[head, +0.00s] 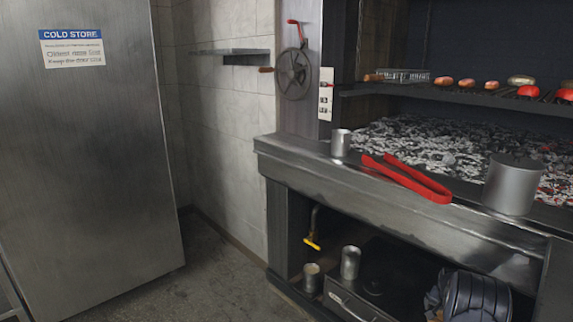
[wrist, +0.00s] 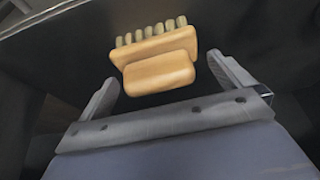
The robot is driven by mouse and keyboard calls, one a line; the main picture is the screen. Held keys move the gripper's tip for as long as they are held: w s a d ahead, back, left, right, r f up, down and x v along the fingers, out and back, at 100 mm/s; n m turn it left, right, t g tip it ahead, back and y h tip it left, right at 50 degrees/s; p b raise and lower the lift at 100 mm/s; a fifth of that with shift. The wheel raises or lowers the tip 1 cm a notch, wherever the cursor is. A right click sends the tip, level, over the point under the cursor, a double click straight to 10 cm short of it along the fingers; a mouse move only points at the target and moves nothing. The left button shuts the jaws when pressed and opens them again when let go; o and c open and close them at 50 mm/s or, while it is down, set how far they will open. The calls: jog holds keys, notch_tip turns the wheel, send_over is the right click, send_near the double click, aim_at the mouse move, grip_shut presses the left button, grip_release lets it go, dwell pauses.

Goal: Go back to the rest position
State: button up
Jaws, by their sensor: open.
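My gripper (wrist: 164,72) is open in the wrist view, its two grey fingers spread apart. A wooden brush (wrist: 158,74) with a row of pale bristle tufts lies just ahead, between and beyond the fingertips. Gaps show between the brush and both fingers, and the jaws are not closed on it. The brush does not show clearly in the head view. A dark blue-grey rounded shape (head: 472,296) is at the lower right of the head view; I cannot tell whether it is part of my arm.
The grill counter (head: 300,152) carries a metal cup (head: 340,143), red tongs (head: 408,180) and a metal pot (head: 512,185). Food lies on the rack (head: 450,97) above the embers. Two small cans (head: 350,263) stand below. The cold store (head: 80,170) is left, with clear floor (head: 215,265) between.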

jog(key=s+a+p, duration=0.2)
jog(key=s+a, duration=0.7)
jog(key=shift+a, duration=0.35)
jog(key=shift+a, duration=0.1)
dwell(0.3)
